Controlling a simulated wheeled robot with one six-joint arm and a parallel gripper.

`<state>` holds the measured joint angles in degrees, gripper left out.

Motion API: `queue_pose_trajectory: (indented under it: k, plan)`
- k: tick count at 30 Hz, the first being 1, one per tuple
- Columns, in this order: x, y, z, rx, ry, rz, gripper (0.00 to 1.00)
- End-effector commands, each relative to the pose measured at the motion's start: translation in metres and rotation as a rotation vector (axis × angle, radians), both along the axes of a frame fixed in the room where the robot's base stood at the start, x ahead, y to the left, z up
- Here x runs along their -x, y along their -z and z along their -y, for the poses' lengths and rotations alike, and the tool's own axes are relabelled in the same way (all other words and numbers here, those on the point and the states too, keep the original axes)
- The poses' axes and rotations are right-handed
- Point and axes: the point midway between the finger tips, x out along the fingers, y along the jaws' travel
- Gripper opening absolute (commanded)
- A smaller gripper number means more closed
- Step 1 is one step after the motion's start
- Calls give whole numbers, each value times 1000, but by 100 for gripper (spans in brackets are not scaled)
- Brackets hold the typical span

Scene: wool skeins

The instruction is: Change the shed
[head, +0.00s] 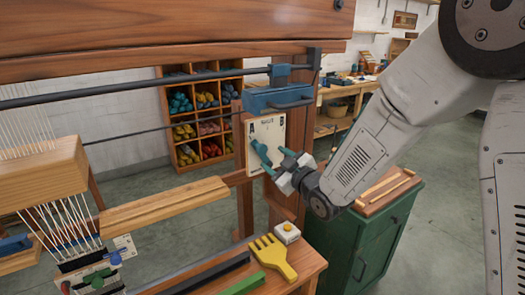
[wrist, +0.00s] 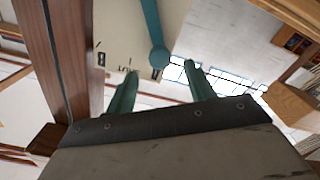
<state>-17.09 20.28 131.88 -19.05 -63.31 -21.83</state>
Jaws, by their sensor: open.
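A pale plate (head: 275,133) with dark markings is fixed to the loom's wooden upright. A teal lever (head: 261,152) sits on it, slanting down to the right in the head view. In the wrist view the lever (wrist: 151,22) ends in a round knob (wrist: 158,57), beside the plate's marked edge (wrist: 112,45). My gripper (head: 282,163) is at the lever's lower end. In the wrist view its two teal fingers (wrist: 160,70) are apart, with the knob in line with the gap between their tips. Contact cannot be told.
A blue block (head: 277,97) is on the rail above the plate. A wooden bar (head: 165,203) and warp threads are at left. A green cabinet (head: 375,235) stands under my arm.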

Motion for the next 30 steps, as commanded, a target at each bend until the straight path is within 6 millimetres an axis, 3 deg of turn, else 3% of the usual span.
queue_pose_trajectory:
  k: [13,25,26,30]
  plan:
    - [-53,0,-36,-2,-1,3,54]
    - [-62,-1,-42,-3,0,2,54]
    - [-62,-1,-42,-3,0,2,48]
    - [-62,-1,-41,-3,0,2,9]
